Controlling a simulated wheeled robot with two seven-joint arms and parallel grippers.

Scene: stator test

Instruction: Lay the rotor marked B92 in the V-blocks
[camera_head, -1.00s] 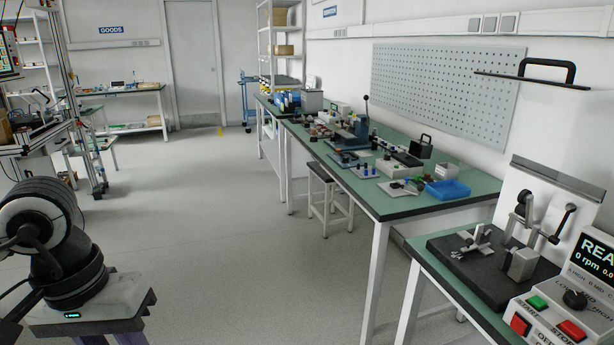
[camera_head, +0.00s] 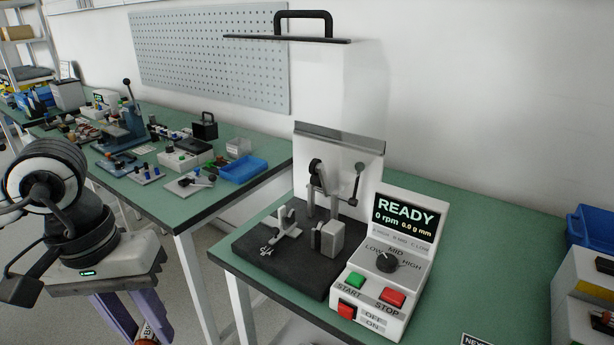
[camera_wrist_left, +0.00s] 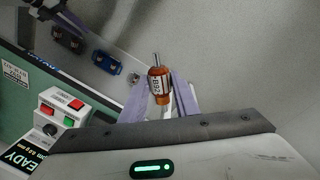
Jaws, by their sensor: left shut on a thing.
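My left gripper (camera_head: 132,322) is at the lower left of the head view, in front of the bench edge. It is shut on a copper-orange rotor (camera_wrist_left: 159,84). The left wrist view shows the rotor between the purple fingers, with its white B92 label facing the camera and its metal shaft sticking out. In the head view only part of the rotor (camera_head: 147,341) shows at the bottom edge. A pale metal support (camera_head: 285,232) and a grey block (camera_head: 328,238) stand on the test machine's dark base; I cannot tell whether these are the V-blocks.
The test machine's panel (camera_head: 388,255) reads READY, 0 rpm. Its raised cover (camera_head: 340,85) stands behind the dark base (camera_head: 270,262). A blue tray (camera_head: 243,169) and several tools lie on the left bench. The green bench top (camera_head: 480,250) right of the panel is largely clear.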

